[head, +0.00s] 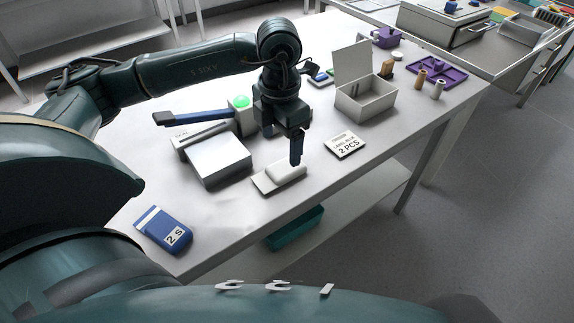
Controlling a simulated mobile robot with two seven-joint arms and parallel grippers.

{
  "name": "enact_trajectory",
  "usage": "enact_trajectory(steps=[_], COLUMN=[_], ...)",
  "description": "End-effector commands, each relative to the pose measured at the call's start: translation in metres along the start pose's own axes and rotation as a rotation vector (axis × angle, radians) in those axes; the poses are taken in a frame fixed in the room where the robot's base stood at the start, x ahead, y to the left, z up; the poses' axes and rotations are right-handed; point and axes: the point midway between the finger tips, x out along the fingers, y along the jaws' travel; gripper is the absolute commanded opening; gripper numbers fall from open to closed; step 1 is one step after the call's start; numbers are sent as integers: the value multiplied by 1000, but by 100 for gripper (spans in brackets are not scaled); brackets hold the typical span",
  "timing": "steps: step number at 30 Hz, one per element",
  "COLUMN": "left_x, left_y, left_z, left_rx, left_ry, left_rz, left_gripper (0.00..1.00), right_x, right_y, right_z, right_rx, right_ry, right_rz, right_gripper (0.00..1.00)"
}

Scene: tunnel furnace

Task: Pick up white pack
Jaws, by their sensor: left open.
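The white pack (287,172) is a small, pale, rounded block lying on a flat light plate (263,184) near the front edge of the white table. My left gripper (297,160) comes down from above, fingers pointing down at the right end of the pack. It is open. The blue fingers overlap in this view, and I cannot tell whether they touch the pack or straddle it. My right gripper is not in view.
A white machine (222,160) with a blue lever stands left of the pack. A "2 PCS" card (345,146) lies to the right. Behind it is an open-lidded box (366,104). A blue "2 S" block (163,230) lies front left. A teal bin (294,230) sits below.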

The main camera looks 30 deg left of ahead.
Motion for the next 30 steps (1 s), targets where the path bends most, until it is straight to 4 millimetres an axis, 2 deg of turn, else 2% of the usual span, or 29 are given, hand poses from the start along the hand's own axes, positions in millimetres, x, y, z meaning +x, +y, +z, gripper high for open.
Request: enact_trajectory(steps=[3,11,19,23,29,30], left_x=[20,40,78,86,86,86], left_y=[0,1,6,6,6,6], left_z=[0,0,3,4,4,4], left_rx=[0,1,2,1,1,1], left_ry=[3,2,1,-1,-2,-2], left_rz=[-1,-2,-3,-2,-2,-2], left_gripper=[76,76,76,76,76,73], right_x=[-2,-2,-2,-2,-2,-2], right_y=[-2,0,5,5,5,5], right_z=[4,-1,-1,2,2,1], right_rx=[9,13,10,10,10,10], right_ry=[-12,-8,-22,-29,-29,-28], right_rz=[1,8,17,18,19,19], right_gripper=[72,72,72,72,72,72])
